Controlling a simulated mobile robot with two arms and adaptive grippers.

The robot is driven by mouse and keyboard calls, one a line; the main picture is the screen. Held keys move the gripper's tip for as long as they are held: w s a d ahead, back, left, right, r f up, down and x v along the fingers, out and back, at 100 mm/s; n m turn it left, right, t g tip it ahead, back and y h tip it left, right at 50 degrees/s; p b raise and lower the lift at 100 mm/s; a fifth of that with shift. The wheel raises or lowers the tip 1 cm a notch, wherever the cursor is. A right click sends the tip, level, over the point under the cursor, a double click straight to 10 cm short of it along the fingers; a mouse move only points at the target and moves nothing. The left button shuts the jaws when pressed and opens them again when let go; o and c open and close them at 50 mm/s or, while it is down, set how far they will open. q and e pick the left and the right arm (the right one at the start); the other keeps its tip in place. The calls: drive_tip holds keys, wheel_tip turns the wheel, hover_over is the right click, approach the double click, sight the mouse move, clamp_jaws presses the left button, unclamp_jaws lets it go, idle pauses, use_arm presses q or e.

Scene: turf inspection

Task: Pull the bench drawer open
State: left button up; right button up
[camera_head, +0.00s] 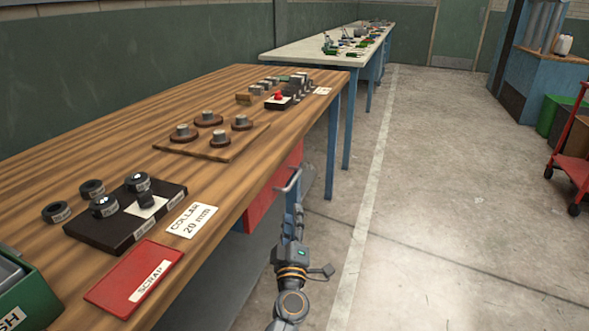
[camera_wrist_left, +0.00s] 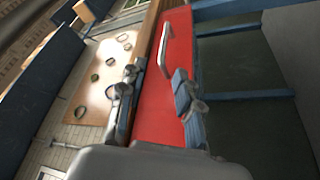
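The red bench drawer (camera_head: 264,203) sits under the right edge of the wooden bench, with a metal bar handle (camera_head: 289,181) on its front. It looks shut. My left gripper (camera_head: 297,212) is just below and in front of the handle in the head view. In the left wrist view the red drawer front (camera_wrist_left: 178,50) and its handle (camera_wrist_left: 164,46) lie ahead of the gripper (camera_wrist_left: 156,85). The two fingers are spread apart with nothing between their tips, and the handle is beyond them. My right gripper is not in view.
The wooden bench top (camera_head: 90,165) holds a black collar block (camera_head: 125,215), a red scrap tray (camera_head: 133,278), a green bin (camera_head: 28,300) and a board with pegs (camera_head: 205,150). The floor (camera_head: 450,200) right of the bench is clear. A red cart (camera_head: 575,165) stands at far right.

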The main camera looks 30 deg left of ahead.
sight(294, 179)
use_arm(q)
drive_tip(key=x, duration=0.4)
drive_tip(key=b+x, duration=0.1)
drive_tip(key=x, duration=0.3)
drive_tip(key=f+x, duration=0.1)
drive_tip(key=x, duration=0.3)
drive_tip(key=shift+w+a+r+b, duration=0.1)
drive_tip(key=shift+w+a+b, duration=0.05)
drive_tip(key=shift+w+b, duration=0.25)
drive_tip(key=shift+w+a+r+h, duration=0.2)
drive_tip(key=shift+w+a+h, duration=0.15)
drive_tip(key=shift+w, duration=0.35)
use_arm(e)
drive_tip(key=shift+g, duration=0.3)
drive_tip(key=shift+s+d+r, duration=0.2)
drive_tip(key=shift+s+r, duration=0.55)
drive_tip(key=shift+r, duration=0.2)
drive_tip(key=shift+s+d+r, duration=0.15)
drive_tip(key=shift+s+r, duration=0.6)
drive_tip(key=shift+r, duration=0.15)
use_arm(q)
drive_tip(key=shift+c, duration=0.2)
clamp_jaws()
